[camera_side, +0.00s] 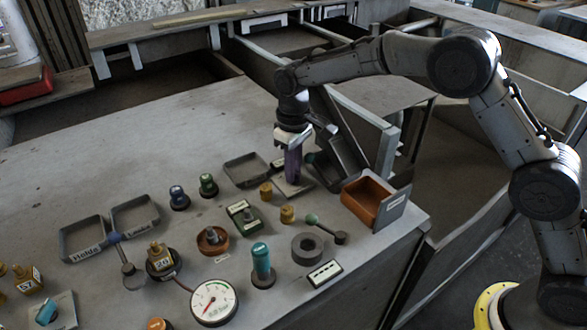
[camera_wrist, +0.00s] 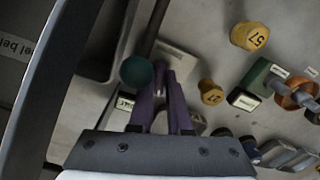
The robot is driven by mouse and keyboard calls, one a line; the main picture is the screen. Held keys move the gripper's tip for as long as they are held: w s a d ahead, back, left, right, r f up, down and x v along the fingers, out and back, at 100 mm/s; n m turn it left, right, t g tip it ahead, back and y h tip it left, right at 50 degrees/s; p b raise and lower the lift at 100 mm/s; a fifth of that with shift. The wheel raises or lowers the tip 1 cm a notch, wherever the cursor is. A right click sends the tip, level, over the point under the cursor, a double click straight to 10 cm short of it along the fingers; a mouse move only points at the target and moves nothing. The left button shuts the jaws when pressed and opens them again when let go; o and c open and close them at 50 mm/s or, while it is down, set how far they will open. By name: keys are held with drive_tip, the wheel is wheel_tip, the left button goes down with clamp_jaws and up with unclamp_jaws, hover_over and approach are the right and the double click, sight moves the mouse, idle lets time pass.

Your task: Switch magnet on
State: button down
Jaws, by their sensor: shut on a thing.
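My gripper (camera_side: 292,178) has purple fingers and points down at a small pale plate (camera_side: 296,188) on the bench. In the wrist view, the fingers (camera_wrist: 164,78) come together over the pale plate (camera_wrist: 180,62). They are shut on a small part that they mostly hide. I cannot tell its shape or whether it is the magnet's switch. A teal ball knob (camera_wrist: 137,72) on a dark rod lies just left of the fingertips there. A small printed label (camera_wrist: 124,103) is beside the fingers. No thing is plainly marked as the magnet.
A dark tray (camera_side: 340,163) stands close right of my gripper, and an orange bin (camera_side: 367,200) is beyond it. Yellow knobs (camera_side: 287,214), a green labelled box (camera_side: 242,214) and a green-knobbed lever (camera_side: 326,229) are in front. The bench's left rear is clear.

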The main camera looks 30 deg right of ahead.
drive_tip(key=shift+m, duration=1.3)
drive_tip(key=c, duration=0.9)
unclamp_jaws()
drive_tip(key=shift+o, duration=0.2)
wheel_tip(320, 180, up, 14)
